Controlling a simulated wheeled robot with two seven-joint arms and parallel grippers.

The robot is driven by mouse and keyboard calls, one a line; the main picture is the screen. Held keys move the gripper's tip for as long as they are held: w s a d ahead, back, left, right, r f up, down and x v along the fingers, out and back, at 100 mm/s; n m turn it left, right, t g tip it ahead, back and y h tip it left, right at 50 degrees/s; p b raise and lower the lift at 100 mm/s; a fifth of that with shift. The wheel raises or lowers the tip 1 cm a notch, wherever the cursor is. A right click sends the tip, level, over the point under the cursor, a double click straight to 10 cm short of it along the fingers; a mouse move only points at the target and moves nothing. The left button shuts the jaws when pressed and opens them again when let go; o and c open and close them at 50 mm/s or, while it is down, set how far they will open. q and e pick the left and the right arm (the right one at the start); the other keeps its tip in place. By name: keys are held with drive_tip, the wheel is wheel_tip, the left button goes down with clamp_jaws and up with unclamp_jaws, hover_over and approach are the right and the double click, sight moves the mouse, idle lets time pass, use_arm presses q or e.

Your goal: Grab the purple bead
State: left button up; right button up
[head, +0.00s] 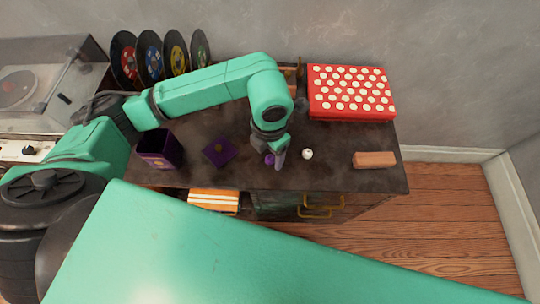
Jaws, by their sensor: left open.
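The purple bead (269,159) is a small round thing on the dark cabinet top. My left gripper (276,160) points down right at the bead, with its fingers beside or around it; I cannot tell which. The gripper is open. Part of the bead is hidden by the fingers. My right gripper is not in the head view.
A white bead (308,154) lies just right of my left gripper. A purple box (159,149) and purple lid (219,152) stand left. A red dotted box (350,91) is behind, a pinkish-brown block (375,159) right. Records (150,54) stand at the back left.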

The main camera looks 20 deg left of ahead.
use_arm(q)
drive_tip(key=shift+f, duration=0.45)
clamp_jaws()
drive_tip(key=shift+r, duration=0.1)
